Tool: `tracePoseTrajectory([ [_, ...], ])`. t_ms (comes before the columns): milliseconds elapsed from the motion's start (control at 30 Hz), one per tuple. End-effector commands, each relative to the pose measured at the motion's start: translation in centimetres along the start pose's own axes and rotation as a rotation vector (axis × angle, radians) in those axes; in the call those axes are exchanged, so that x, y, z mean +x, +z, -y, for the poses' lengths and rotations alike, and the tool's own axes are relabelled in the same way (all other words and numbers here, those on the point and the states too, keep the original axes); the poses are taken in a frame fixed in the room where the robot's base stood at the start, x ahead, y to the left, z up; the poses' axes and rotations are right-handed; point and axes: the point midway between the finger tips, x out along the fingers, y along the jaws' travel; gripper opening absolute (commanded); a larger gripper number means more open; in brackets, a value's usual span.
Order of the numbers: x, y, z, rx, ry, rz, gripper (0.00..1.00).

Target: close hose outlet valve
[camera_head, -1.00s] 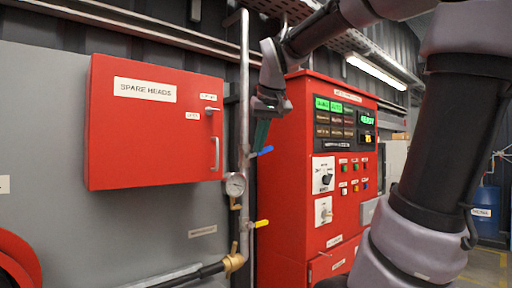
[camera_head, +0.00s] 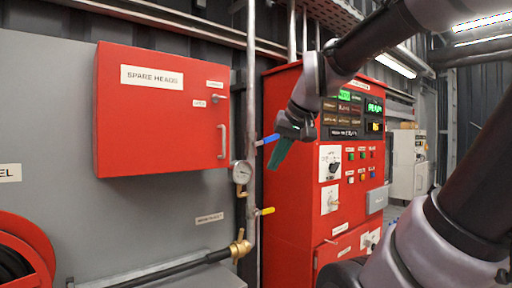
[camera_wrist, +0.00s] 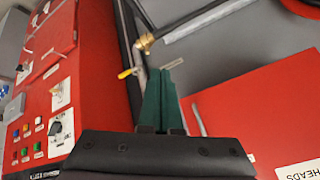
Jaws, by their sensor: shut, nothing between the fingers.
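A brass valve (camera_head: 240,248) sits low on the vertical pipe, where a black hose meets it; it also shows at the top of the wrist view (camera_wrist: 146,42). A yellow lever (camera_head: 265,211) is above it, also visible in the wrist view (camera_wrist: 128,73). A blue lever (camera_head: 268,139) is higher on the pipe. No readable label shows which one is the hose outlet valve. In the wrist view the fingers (camera_wrist: 163,76) are together; contact with the lever cannot be told.
A red control panel (camera_head: 290,215) stands close on the right. A red hose reel (camera_head: 28,238) is at lower left.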

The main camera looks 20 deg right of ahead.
Motion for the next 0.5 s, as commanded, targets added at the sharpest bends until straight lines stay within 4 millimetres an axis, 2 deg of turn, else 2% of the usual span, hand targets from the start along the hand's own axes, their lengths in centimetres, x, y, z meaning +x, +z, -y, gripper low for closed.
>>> tracePoseTrajectory([
  [33, -0.5, -3.4, 0.3, -0.048, 0.002, -0.014, 0.0],
  [67, -0.8, -5.5, 0.5, -0.088, 0.002, -0.025, 0.0],
  [100, -1.2, -8.5, 0.7, -0.149, 0.005, -0.041, 0.0],
  [300, -2.5, -22.8, 0.0, -0.457, 0.045, -0.114, 0.0],
  [400, -2.7, -28.2, -1.0, -0.589, 0.075, -0.142, 0.0],
  [500, -2.7, -31.9, -1.8, -0.689, 0.101, -0.158, 0.0],
])
